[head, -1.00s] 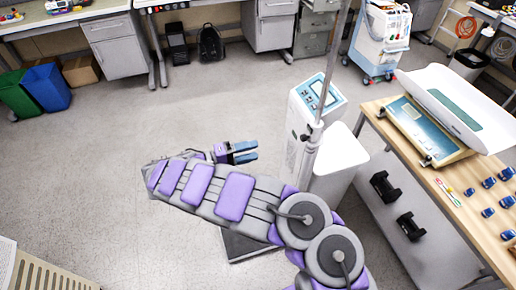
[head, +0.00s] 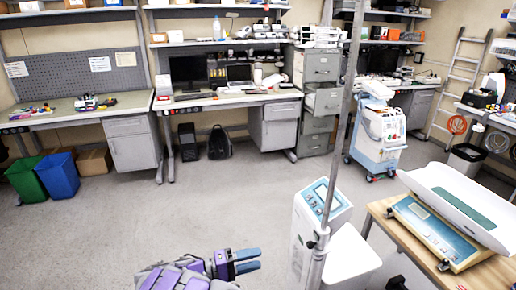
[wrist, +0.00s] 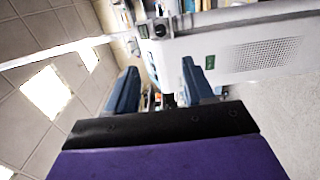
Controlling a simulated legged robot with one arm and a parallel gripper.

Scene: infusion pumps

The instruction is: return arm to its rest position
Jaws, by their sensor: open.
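My gripper (head: 254,261) shows at the bottom of the head view, with its two blue-grey fingers pointing right toward the white machine. It is open and holds nothing. Part of my purple and grey arm (head: 175,277) lies to its left, and the rest is cut off by the lower edge. In the wrist view, the two fingers of my gripper (wrist: 161,88) stand apart with nothing between them. A white body with a grid of vent holes (wrist: 268,54) fills the upper right beyond the fingers. That view is turned sideways, with the ceiling at left.
A white machine with a screen (head: 322,196) and a metal pole (head: 343,110) stand right of my gripper. A wooden table (head: 492,275) bearing a baby scale (head: 437,232) is at right. Bins (head: 58,175) and desks line the back. The middle floor (head: 170,218) is clear.

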